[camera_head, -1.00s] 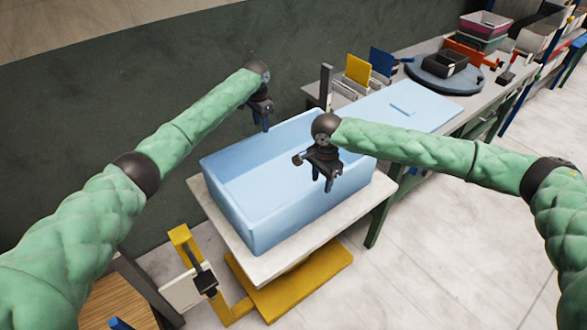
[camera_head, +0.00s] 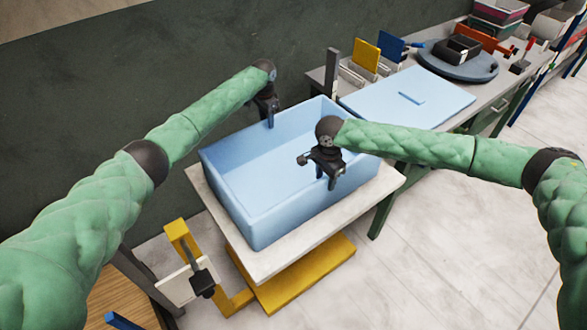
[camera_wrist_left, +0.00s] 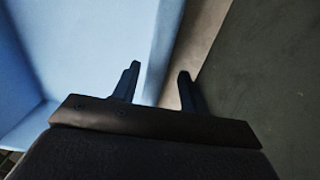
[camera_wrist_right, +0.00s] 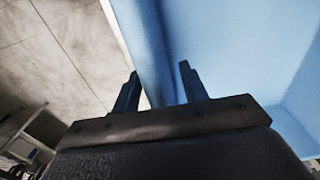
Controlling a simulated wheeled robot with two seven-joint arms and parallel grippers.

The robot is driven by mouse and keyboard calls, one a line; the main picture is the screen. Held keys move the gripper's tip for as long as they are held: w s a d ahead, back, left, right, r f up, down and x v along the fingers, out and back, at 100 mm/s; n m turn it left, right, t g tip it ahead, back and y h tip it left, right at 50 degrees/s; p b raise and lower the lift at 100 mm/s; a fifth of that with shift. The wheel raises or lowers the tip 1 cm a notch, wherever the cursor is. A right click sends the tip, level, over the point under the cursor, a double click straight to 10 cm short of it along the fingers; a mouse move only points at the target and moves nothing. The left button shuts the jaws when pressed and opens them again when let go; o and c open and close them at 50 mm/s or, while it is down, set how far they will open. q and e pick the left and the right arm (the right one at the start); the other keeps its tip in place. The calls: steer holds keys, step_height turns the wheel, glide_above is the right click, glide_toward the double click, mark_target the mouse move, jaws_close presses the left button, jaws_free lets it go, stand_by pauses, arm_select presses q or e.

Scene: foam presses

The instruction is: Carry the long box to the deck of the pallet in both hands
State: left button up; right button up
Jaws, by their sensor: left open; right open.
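The long box (camera_head: 262,222) is a light blue, open-topped tub on a white platform with a yellow base. My left gripper (camera_head: 270,118) is open at the box's far wall. In the left wrist view its fingers (camera_wrist_left: 160,80) straddle the line of that wall's rim (camera_wrist_left: 163,45). My right gripper (camera_head: 330,178) is open over the near right wall. In the right wrist view its fingers (camera_wrist_right: 158,85) lie to either side of that wall's rim (camera_wrist_right: 145,50). I cannot tell whether any finger touches the box. I cannot make out a pallet.
The white platform top (camera_head: 285,258) stands beside a workbench with a light blue sheet (camera_head: 425,98), a round dark turntable (camera_head: 457,65) and upright yellow and blue plates. A dark green wall (camera_head: 100,110) rises behind. Pale floor (camera_head: 430,250) is clear at right.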

arm_select(q)
steer(key=shift+f, duration=0.45)
arm_select(e)
steer(key=shift+f, duration=0.5)
steer(key=shift+s+d+f, duration=0.15)
steer(key=shift+s+f, duration=0.25)
steer(key=shift+s, duration=0.05)
steer(key=shift+f, duration=0.15)
steer(key=shift+w+f, duration=0.25)
steer(key=shift+f, duration=0.1)
arm_select(q)
steer(key=shift+s+f, duration=0.3)
steer(key=shift+f, duration=0.45)
arm_select(e)
steer(key=shift+r, duration=0.1)
arm_select(q)
steer(key=shift+d+r, duration=0.1)
steer(key=c, duration=0.4)
arm_select(e)
steer(key=shift+s, duration=0.15)
steer(key=c, duration=0.4)
arm_select(q)
jaws_close()
arm_select(e)
jaws_close()
